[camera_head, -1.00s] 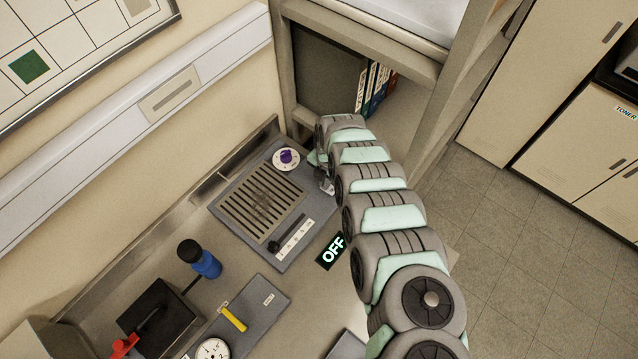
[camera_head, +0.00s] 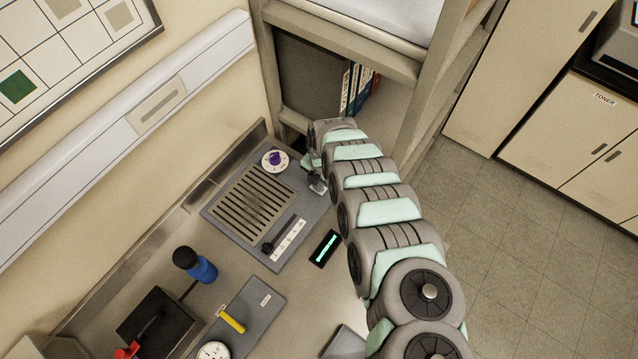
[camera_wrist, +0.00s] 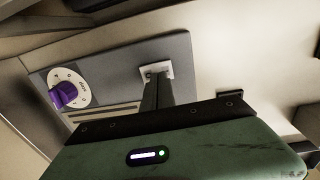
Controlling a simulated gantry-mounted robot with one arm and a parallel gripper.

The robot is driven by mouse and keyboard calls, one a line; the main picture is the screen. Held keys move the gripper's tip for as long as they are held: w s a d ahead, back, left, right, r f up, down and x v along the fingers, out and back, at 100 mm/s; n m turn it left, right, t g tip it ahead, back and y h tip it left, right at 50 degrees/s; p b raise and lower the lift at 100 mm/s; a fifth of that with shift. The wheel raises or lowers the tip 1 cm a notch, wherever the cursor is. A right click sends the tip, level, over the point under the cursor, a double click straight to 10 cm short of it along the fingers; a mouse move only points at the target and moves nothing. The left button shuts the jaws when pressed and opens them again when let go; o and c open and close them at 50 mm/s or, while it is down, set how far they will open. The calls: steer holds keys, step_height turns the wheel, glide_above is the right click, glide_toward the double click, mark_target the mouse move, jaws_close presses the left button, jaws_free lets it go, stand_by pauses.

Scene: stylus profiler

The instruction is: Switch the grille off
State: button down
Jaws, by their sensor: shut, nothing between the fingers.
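The grille (camera_head: 252,203) is a slotted plate set in a grey panel (camera_head: 222,217) on the bench. A purple knob on a white dial (camera_head: 275,160) sits at its back corner; it also shows at the left in the wrist view (camera_wrist: 66,94). A black lever with a white labelled strip (camera_head: 288,238) is at its front. A small black display (camera_head: 325,248) beside the panel shows a green bar. In the wrist view my gripper (camera_wrist: 155,84) is shut and empty, its fingertips at a white-framed switch plate (camera_wrist: 157,70). The fingertips hide part of the plate; I cannot tell whether they touch.
A blue bottle (camera_head: 202,270), a grey unit with a yellow handle (camera_head: 232,320) and a black box with a red part (camera_head: 155,318) stand to the lower left. A shelf post (camera_head: 268,75) rises close behind my arm. Floor is open at right.

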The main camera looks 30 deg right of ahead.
mark_target(323, 190)
steer(key=r+p, duration=0.1)
steer(key=r, duration=0.1)
steer(key=r+p, duration=0.2)
steer(key=shift+s+d+r, duration=0.15)
steer(key=shift+s+r, duration=0.05)
steer(key=shift+r, duration=0.1)
steer(key=shift+d+r, duration=0.15)
steer(key=shift+r, duration=0.15)
step_height(323, 190, up, 8)
steer(key=s, duration=0.1)
steer(key=shift+r, duration=0.15)
steer(key=shift+d+b, duration=0.1)
steer(key=shift+b, duration=0.2)
steer(key=shift+w+r+t+b, duration=0.15)
steer(key=shift+w+b, duration=0.25)
steer(key=shift+b, duration=2.25)
steer(key=shift+w+t+b, duration=0.15)
steer(key=shift+w+b, duration=0.25)
steer(key=shift+b, duration=2.25)
